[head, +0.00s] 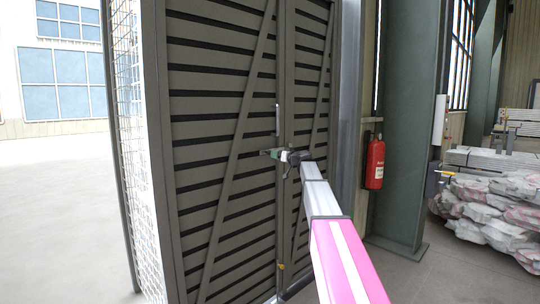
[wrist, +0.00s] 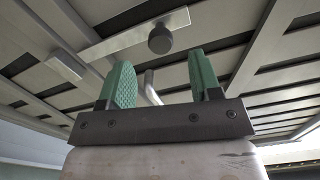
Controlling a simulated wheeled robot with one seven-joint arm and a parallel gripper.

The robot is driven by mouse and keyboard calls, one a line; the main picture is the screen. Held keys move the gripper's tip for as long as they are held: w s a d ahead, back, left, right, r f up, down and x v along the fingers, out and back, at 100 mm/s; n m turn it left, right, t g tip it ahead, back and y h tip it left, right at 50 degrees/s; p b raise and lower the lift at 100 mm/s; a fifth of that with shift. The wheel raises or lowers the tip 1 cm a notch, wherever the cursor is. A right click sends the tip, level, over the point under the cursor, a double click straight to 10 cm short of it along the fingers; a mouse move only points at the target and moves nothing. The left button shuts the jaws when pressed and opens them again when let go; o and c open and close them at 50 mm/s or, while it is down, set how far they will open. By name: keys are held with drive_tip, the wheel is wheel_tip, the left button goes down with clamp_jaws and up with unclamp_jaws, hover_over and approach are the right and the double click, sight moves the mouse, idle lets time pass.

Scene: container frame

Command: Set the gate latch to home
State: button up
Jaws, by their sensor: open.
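The gate (head: 222,90) has two dark slatted leaves meeting at an upright seam. In the wrist view, a pale flat bar with a dark round knob (wrist: 160,38), which looks like the latch, lies on the gate. The knob is just beyond my fingertips, roughly centred between them, with no clear contact. A bent metal rod (wrist: 151,88) shows between the fingers, lower down. My gripper (wrist: 161,62) has two green fingers spread apart and holds nothing. In the head view, my gripper (head: 283,155) is at the seam and hides most of the latch.
A short pale plate (wrist: 65,66) is left of my fingers. An upright handle (head: 277,118) is above my gripper on the seam. A red extinguisher (head: 374,163) hangs right of the gate by a green column (head: 408,120). Wrapped bundles (head: 490,205) lie far right. Open floor is left.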

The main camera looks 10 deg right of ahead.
drive_tip(key=x, duration=0.6)
drive_tip(key=shift+w+a, duration=0.1)
drive_tip(key=shift+a, duration=0.05)
